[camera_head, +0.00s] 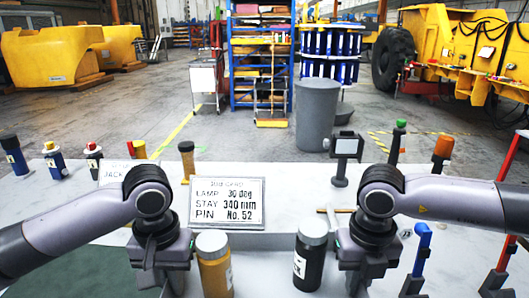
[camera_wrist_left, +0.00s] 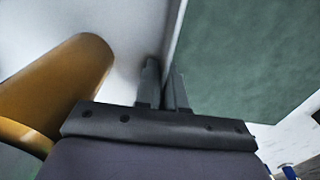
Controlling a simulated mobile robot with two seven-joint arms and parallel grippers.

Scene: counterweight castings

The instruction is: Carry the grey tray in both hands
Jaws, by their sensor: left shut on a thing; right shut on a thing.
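The grey tray (camera_head: 264,270) is at the bottom middle of the head view, its near part cut off by the frame edge. A yellow jar with a grey lid (camera_head: 214,268) and a black jar with a grey lid (camera_head: 309,262) stand upright in it. My left gripper (camera_head: 172,284) is at the tray's left side and my right gripper (camera_head: 354,284) at its right side, both shut on it. In the left wrist view, my left gripper's fingers (camera_wrist_left: 164,82) close on the tray's thin wall, with the pale tray inside (camera_wrist_left: 135,35) and the yellow jar (camera_wrist_left: 70,85) to the left.
A sign (camera_head: 227,203) stands on the pale table behind the tray. Several bottles line the table's left and back, with a grey stand (camera_head: 341,170) at the back and a blue-handled upright (camera_head: 420,250) near my right gripper. A grey bin (camera_head: 317,115) stands beyond.

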